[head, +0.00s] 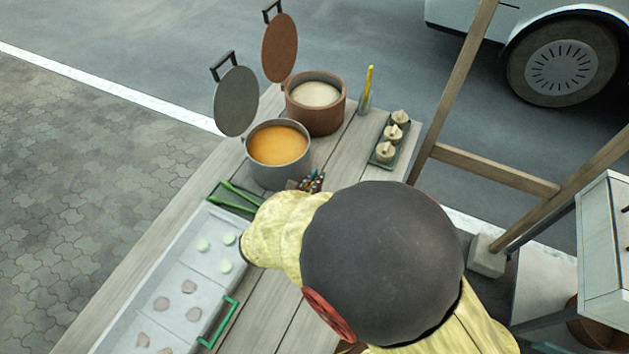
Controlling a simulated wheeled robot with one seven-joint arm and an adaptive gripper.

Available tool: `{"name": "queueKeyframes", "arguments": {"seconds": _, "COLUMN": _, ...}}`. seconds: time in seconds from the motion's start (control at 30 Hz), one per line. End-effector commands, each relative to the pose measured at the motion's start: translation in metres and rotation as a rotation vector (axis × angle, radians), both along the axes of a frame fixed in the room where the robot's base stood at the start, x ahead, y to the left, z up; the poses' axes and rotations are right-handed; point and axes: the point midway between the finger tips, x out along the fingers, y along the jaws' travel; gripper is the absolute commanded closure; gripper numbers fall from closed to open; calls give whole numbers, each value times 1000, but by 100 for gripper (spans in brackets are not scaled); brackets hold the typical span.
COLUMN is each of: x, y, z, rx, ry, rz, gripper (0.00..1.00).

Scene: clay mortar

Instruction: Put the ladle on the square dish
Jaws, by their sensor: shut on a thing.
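I cannot make out the ladle in the head view. My gripper is not visible; my own yellow-sleeved arm with its big dark round joint covers the middle and lower right of the table. A dark green dish (218,191) with long green stalks on it lies left of the arm, partly hidden by the sleeve. Another dark green dish (377,161), longer than wide, holds 3 pale dumpling-like pieces at the table's right edge. I cannot tell which is the square dish.
A grey pot (263,175) of orange soup and a brown pot (318,118) stand at the back, lids raised. A glass (365,104) holds a yellow stick. A white tray (185,255) with sliced food and a green handle (217,325) lies left. Small dark, colourful items (314,181) sit beside the sleeve.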

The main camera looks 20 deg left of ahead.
Motion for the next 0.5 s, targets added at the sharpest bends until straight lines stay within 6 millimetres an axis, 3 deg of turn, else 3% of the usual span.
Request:
{"name": "queueKeyframes", "arguments": {"seconds": 0.07, "x": 0, "y": 0, "z": -3, "rx": 0, "ry": 0, "rz": 0, "gripper": 100}}
{"name": "queueKeyframes", "arguments": {"seconds": 0.1, "x": 0, "y": 0, "z": -3, "rx": -1, "ry": 0, "rz": 0, "gripper": 92}}
{"name": "queueKeyframes", "arguments": {"seconds": 0.4, "x": 0, "y": 0, "z": -3, "rx": -1, "ry": 0, "rz": 0, "gripper": 75}}
{"name": "queueKeyframes", "arguments": {"seconds": 0.5, "x": 0, "y": 0, "z": -3, "rx": 0, "ry": 0, "rz": 0, "gripper": 75}}
